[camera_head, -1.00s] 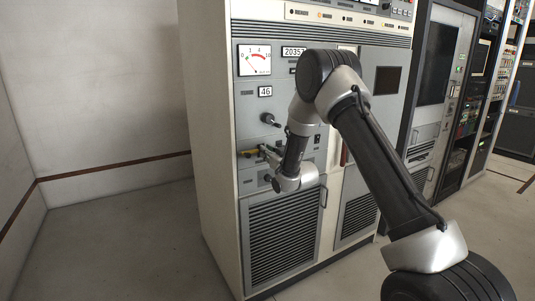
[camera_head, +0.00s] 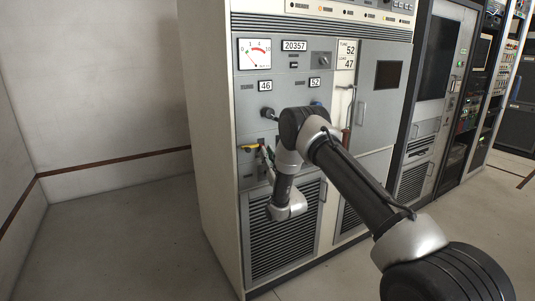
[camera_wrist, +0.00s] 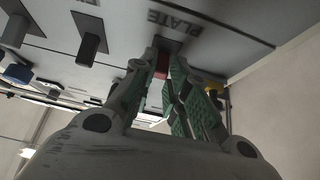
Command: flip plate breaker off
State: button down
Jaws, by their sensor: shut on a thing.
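The plate breaker (camera_wrist: 164,69) shows in the wrist view as a small dark and red lever under the printed PLATE label (camera_wrist: 174,22). My gripper (camera_wrist: 166,62) has its two green-padded fingers on either side of it, shut on it at the tips. In the head view my gripper (camera_head: 267,152) reaches up to the lower part of the grey cabinet panel (camera_head: 268,106), just right of a yellow handle (camera_head: 249,147). The breaker itself is hidden there by my gripper and arm. Its exact lever position is hard to tell.
Black switches (camera_wrist: 90,42) stick out beside the label in the wrist view, with a blue knob (camera_wrist: 18,73) further left. A black knob (camera_head: 267,113) juts out above my gripper in the head view. A louvred door (camera_head: 262,243) lies below. Open floor (camera_head: 120,240) is at the left.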

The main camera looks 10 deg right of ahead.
jog(key=shift+f+t, duration=0.25)
jog(key=shift+t, duration=0.15)
jog(key=c, duration=1.4)
grip_release()
jog(key=shift+r, duration=0.1)
